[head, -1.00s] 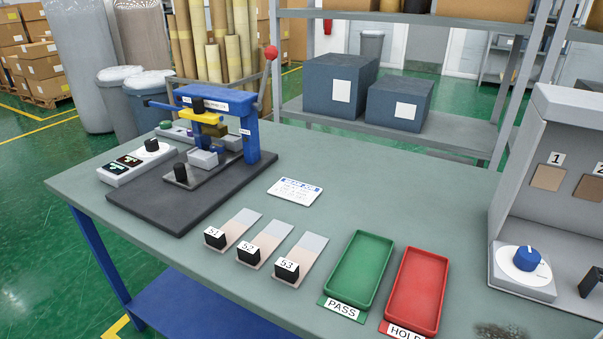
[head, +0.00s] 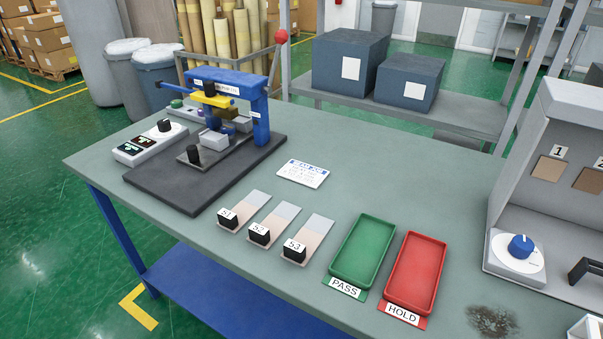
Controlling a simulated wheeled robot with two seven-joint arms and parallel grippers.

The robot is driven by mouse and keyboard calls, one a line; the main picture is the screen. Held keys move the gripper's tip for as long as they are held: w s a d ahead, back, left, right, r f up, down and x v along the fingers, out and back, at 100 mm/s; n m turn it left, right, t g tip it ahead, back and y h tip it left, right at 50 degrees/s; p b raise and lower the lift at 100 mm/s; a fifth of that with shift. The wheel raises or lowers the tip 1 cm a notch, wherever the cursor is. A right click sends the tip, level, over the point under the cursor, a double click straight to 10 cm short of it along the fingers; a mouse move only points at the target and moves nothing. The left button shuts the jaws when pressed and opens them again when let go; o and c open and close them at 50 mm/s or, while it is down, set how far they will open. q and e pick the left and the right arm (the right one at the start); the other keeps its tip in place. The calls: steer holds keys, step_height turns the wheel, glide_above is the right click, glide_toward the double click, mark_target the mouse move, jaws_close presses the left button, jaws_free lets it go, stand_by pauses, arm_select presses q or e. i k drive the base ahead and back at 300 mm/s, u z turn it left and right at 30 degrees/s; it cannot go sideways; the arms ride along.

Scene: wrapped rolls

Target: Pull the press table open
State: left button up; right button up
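A blue press frame (head: 262,118) with a yellow head (head: 216,99) and a red-knobbed lever (head: 281,37) stands on a dark base plate (head: 180,188) at the left of the bench. Neither of my grippers shows in the head view.
A control box (head: 150,143) sits left of the press. Sample strips (head: 253,212), a card (head: 302,173), a green PASS tray (head: 362,251) and a red HOLD tray (head: 415,272) lie to the right. A grey booth (head: 540,190) stands at far right. Bench in front of the press is bare.

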mark_target(214, 146)
steer(key=k, duration=1.3)
steer(key=u, duration=2.05)
steer(key=i, duration=2.2)
steer(key=z, duration=1.35)
steer(key=i, duration=1.1)
steer(key=z, duration=1.2)
steer(key=i, duration=0.6)
